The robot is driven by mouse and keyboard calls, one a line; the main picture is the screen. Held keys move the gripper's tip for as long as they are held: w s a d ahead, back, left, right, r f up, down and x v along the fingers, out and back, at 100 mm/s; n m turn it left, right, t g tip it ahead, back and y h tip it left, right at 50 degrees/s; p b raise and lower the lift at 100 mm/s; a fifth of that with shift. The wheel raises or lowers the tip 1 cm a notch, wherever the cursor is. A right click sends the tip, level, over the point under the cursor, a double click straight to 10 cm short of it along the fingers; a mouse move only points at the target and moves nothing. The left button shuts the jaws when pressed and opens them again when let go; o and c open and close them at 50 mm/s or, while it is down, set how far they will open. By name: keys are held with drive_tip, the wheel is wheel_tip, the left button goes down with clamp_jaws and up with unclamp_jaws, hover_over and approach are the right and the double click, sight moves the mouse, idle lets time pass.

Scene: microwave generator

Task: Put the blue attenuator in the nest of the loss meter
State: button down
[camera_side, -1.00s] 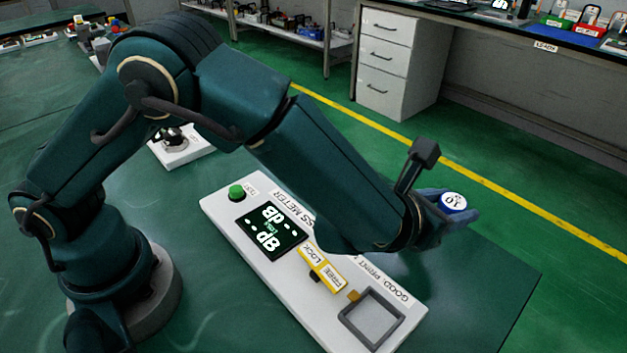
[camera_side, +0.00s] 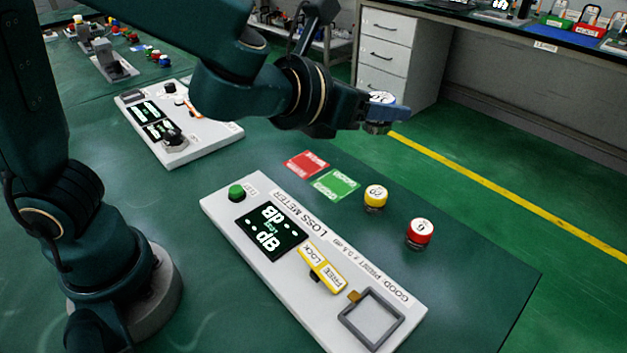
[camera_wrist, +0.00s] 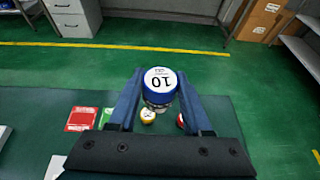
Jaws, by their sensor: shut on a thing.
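My gripper (camera_side: 378,112) is shut on the blue attenuator (camera_wrist: 160,84), a short round piece with a white top marked 10. It is held upright between the two fingers, well above the table; its white top also shows in the side view (camera_side: 381,97). The loss meter (camera_side: 232,212) is a long white panel with a screen, a green button and a yellow LOCK/FREE slider (camera_side: 322,268). Its nest (camera_side: 371,320), a grey square frame, is at the panel's near right end and is empty. My gripper is behind and above the meter, apart from it.
A yellow-ringed attenuator (camera_side: 375,198) and a red one (camera_side: 420,233) stand on the table behind the meter. Red (camera_side: 306,163) and green (camera_side: 336,184) cards lie nearby. Another white instrument (camera_side: 172,125) sits farther back. The table's right part is bare.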

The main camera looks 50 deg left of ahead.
drive_tip(key=s+a+f+n+g+y, duration=0.6)
drive_tip(key=s+a+f+n+y, duration=0.1)
drive_tip(key=s+a+n+y, duration=0.45)
drive_tip(key=s+d+f+n+g, duration=0.1)
drive_tip(key=s+f+n+g, duration=0.1)
drive_tip(key=s+n+g, duration=0.5)
drive_tip(key=s+d+f+n+g, duration=0.1)
drive_tip(key=s+f+n+g, duration=0.3)
drive_tip(key=n+g, duration=0.5)
drive_tip(key=d+r+n+g+h, duration=0.3)
drive_tip(key=d+n+g+h, duration=0.2)
drive_tip(key=d+n+h, duration=0.85)
drive_tip(key=w+a+r+n+t+h, duration=0.2)
drive_tip(key=w+r+n+t+h, duration=0.1)
drive_tip(key=w+n+t+h, duration=0.9)
drive_tip(key=y, duration=0.1)
hover_over(370, 319)
drive_tip(key=shift+g, duration=0.4)
wheel_tip(370, 319, down, 7)
drive_tip(key=shift+r, duration=0.2)
drive_tip(key=shift+f, duration=2.05)
